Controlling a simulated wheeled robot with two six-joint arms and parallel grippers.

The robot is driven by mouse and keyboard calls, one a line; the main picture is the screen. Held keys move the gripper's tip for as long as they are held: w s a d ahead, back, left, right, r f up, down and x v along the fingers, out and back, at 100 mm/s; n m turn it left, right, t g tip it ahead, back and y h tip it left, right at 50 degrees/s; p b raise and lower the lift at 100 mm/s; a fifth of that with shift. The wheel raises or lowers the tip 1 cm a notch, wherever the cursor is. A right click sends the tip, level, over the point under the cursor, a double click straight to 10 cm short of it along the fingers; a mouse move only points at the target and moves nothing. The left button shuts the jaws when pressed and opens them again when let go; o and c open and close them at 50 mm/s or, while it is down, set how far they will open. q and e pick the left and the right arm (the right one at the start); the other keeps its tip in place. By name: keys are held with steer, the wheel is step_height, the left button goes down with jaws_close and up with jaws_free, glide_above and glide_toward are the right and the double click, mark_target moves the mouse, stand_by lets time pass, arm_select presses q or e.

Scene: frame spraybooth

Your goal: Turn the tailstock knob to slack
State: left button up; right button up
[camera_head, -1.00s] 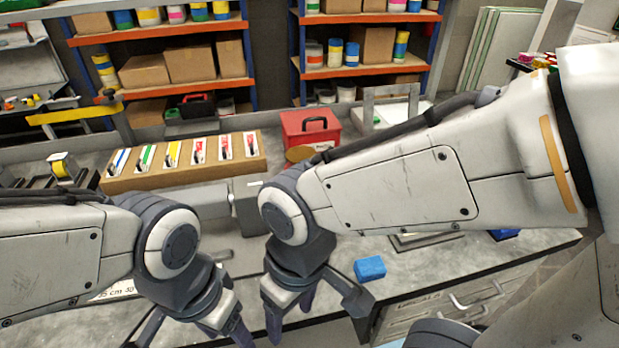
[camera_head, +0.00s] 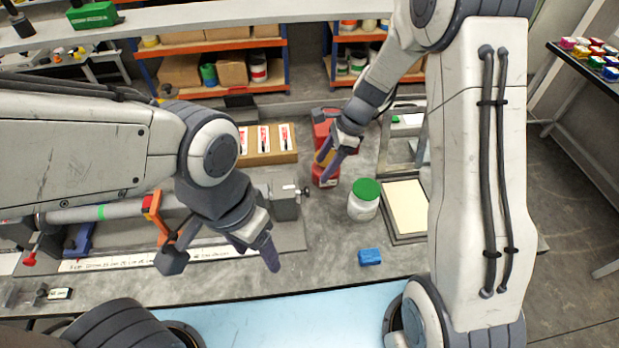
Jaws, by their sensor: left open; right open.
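The tailstock looks like a grey block (camera_head: 287,202) at the right end of a long silver tube (camera_head: 125,208). A small dark knob (camera_head: 304,192) sticks out from the block's right side, and its setting is too small to tell. My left gripper (camera_head: 222,262) is open and empty, in front and to the left of the block. Its arm hides part of the tube. My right gripper (camera_head: 328,160) is open, farther back and to the right of the knob, in front of the red toolbox (camera_head: 322,124). I cannot tell whether it touches the box.
A green-lidded white jar (camera_head: 363,203) and a framed cream panel (camera_head: 408,207) stand right of the knob. A blue block (camera_head: 370,257) lies near the bench front. A cardboard card holder (camera_head: 268,156) stands behind. An orange clamp (camera_head: 155,215) sits on the tube. Bare bench lies around the blue block.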

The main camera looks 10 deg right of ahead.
mark_target(305, 192)
steer(key=p+x, duration=0.1)
steer(key=x, duration=0.9)
jaws_close()
steer(key=t+b, duration=0.3)
steer(key=b, duration=1)
steer(key=s+n+t+b, duration=0.1)
steer(key=t+b, duration=0.2)
steer(key=b, duration=1)
steer(key=shift+f+t, duration=0.15)
steer(key=shift+t, duration=0.15)
